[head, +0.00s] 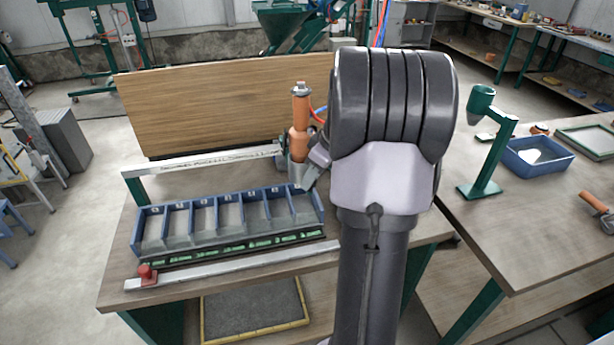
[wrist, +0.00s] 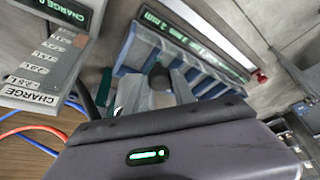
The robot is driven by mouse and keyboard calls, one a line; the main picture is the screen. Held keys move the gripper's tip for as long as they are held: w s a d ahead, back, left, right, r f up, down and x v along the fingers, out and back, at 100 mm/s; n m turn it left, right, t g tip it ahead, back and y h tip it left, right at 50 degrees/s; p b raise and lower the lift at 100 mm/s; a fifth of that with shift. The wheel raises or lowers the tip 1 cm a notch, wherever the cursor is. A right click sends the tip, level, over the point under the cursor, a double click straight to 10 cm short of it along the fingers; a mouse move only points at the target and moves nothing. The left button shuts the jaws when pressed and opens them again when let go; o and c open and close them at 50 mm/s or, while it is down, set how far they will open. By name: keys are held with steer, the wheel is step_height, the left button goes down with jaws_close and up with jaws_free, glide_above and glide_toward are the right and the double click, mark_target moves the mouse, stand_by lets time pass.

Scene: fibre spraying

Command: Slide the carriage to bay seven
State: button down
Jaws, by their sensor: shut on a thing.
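The carriage (head: 300,140), an upright orange body with a grey metal lower part, stands at the right end of the raised silver rail (head: 205,158). My gripper (head: 312,172) is at its lower grey part and shut on it; the arm hides much of the contact. In the wrist view, the grey fingers (wrist: 150,97) show with a dark round part (wrist: 158,76) near them. The blue bay tray (head: 232,215) lies in front of the rail, with a row of open compartments. The carriage is near its right end; I cannot tell exactly which bay it faces.
A green-lit strip (head: 240,247) and a front rail with a red block (head: 147,274) run along the tray. A wooden board (head: 220,105) stands behind. A grey CHARGE panel (wrist: 50,60) and red and blue hoses lie close by in the wrist view. The right table holds a green stand (head: 490,150).

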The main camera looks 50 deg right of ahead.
steer(key=shift+s+d, duration=0.1)
steer(key=c, duration=1.3)
jaws_free()
steer(key=shift+o, duration=1.2)
steer(key=shift+s+d, duration=0.1)
steer(key=shift+d, duration=0.05)
steer(key=a+p+v, duration=0.1)
steer(key=p+v, duration=0.4)
steer(key=v, duration=1.2)
steer(key=shift+d+r, duration=0.2)
steer(key=shift+d, duration=0.3)
